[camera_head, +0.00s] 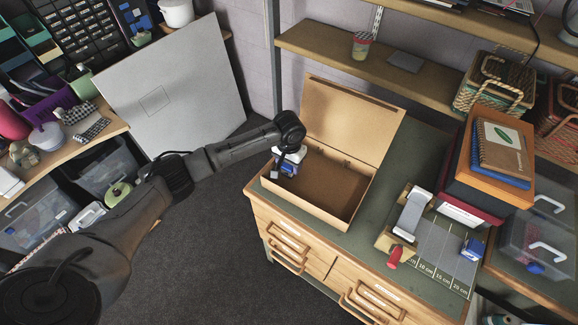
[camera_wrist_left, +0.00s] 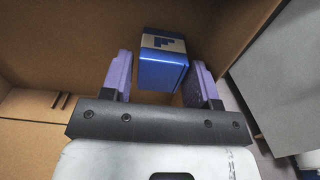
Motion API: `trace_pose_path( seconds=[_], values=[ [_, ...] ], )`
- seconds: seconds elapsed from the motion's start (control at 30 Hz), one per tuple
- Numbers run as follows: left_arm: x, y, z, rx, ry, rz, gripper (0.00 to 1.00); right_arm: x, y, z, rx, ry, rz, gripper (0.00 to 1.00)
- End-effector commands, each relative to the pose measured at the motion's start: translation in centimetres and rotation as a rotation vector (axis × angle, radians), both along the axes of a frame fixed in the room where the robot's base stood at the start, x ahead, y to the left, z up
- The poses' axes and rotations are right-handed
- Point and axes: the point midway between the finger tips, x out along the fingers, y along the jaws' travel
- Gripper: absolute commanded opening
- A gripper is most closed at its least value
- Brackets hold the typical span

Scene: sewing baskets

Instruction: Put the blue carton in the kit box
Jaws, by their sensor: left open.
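The kit box (camera_head: 305,207) is an open brown cardboard box on the dresser top, its lid (camera_head: 352,122) raised at the back. My left gripper (camera_head: 291,160) reaches into its left end from above. The blue carton (camera_wrist_left: 164,68), blue with a tan label face, lies between the open purple fingers in the left wrist view, with brown cardboard around it. It also shows below the gripper in the head view (camera_head: 288,169). Gaps show beside the carton; whether it touches the box floor is hard to tell. My right gripper is out of view.
On the dresser, right of the box, are a tape-like white roll on a wooden stand (camera_head: 411,212), a red-handled item (camera_head: 394,257), a ruled grey mat (camera_head: 436,243) and another small blue object (camera_head: 473,247). Stacked boxes and notebooks (camera_head: 492,165) stand farther right. Most of the box floor is bare.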

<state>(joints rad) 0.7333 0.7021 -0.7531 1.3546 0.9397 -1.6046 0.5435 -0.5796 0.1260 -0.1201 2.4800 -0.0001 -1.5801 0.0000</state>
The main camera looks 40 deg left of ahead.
Motion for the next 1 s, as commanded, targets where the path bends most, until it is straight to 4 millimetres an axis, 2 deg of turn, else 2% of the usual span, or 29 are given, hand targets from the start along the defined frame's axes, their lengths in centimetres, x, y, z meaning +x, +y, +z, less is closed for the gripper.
trace_pose_path(
  seconds=[0.3, 0.5, 0.7, 1.0],
  values=[
    [0.0, 0.0, 6.0, 0.000, -0.003, 0.000, 0.55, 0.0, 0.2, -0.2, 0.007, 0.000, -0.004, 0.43],
    [0.0, 0.0, 8.8, -0.001, -0.001, -0.001, 0.55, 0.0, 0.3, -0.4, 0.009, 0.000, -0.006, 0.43],
    [0.0, 0.0, 10.4, -0.001, -0.001, 0.000, 0.55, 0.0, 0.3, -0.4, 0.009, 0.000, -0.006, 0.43],
    [0.0, 0.0, 10.7, 0.000, 0.001, 0.000, 0.55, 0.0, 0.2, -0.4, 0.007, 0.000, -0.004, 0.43]
  ],
)
